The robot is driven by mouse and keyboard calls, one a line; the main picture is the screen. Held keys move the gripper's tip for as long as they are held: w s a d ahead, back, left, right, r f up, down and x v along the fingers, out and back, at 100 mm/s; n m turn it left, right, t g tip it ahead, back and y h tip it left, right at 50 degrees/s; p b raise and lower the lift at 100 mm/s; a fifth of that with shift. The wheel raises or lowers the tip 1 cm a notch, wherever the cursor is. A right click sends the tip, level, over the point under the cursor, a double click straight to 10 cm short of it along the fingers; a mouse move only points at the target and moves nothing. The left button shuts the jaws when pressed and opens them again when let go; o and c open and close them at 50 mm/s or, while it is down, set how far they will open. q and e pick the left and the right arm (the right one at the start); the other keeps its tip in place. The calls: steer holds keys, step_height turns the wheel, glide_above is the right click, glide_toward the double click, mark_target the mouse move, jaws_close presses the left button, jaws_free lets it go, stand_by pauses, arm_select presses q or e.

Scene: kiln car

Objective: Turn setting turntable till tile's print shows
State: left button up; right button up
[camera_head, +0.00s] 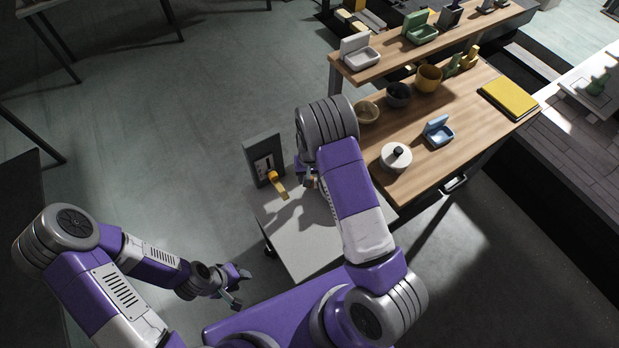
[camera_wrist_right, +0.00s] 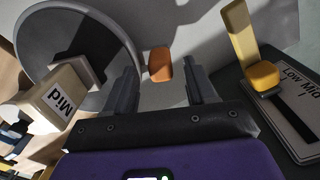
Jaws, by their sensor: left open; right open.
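In the right wrist view, a round turntable (camera_wrist_right: 112,17) with a pale rim lies at the upper left. An orange-brown knob (camera_wrist_right: 160,65) shows between the open fingers of my right gripper (camera_wrist_right: 162,84); I cannot tell whether they touch it. A pale block (camera_wrist_right: 46,90) marked "Mid" stands at the left, over the disc's edge in this view. In the head view my right arm hides the turntable. My left gripper (camera_head: 240,288) is open and empty, low and left of the grey cart (camera_head: 305,242).
A yellow lever (camera_head: 277,181) stands before an upright grey panel (camera_head: 264,158) at the cart's far left; the wrist view shows a "Low Mid" plate (camera_wrist_right: 290,125) beside it. A wooden bench (camera_head: 455,125) with pots and dishes stands right. Open floor lies left.

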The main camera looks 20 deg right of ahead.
steer(key=shift+f, duration=1.05)
steer(key=shift+c, duration=0.3)
steer(key=shift+w, duration=0.1)
jaws_close()
